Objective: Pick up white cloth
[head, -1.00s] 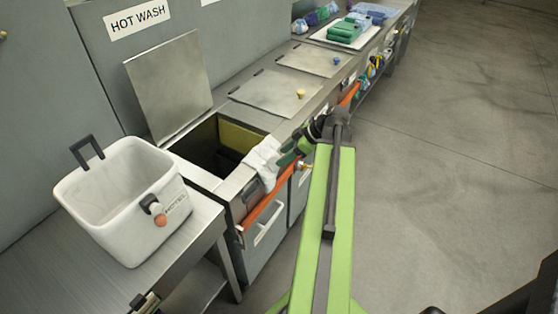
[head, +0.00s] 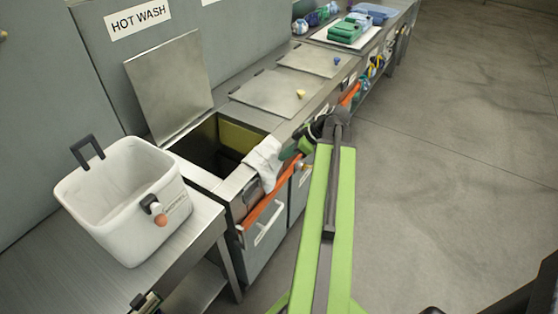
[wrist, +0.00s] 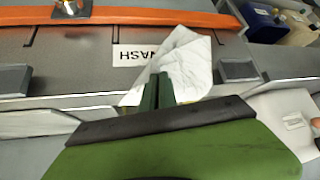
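The white cloth (head: 263,158) hangs over the front edge of the open hot-wash basin. In the wrist view the cloth (wrist: 188,62) lies crumpled around and beyond my green fingertips. My gripper (wrist: 158,80) has its two fingers close together, with the tips against the cloth, and they look shut on a fold of it. In the head view my gripper (head: 288,153) reaches the cloth from the right. The pinched part is hidden by the fingers.
An orange rail (head: 266,202) runs along the counter front below the cloth. The open basin (head: 205,160) with its raised lid (head: 170,85) lies behind. A white bin (head: 120,205) stands at left. The floor at right is clear.

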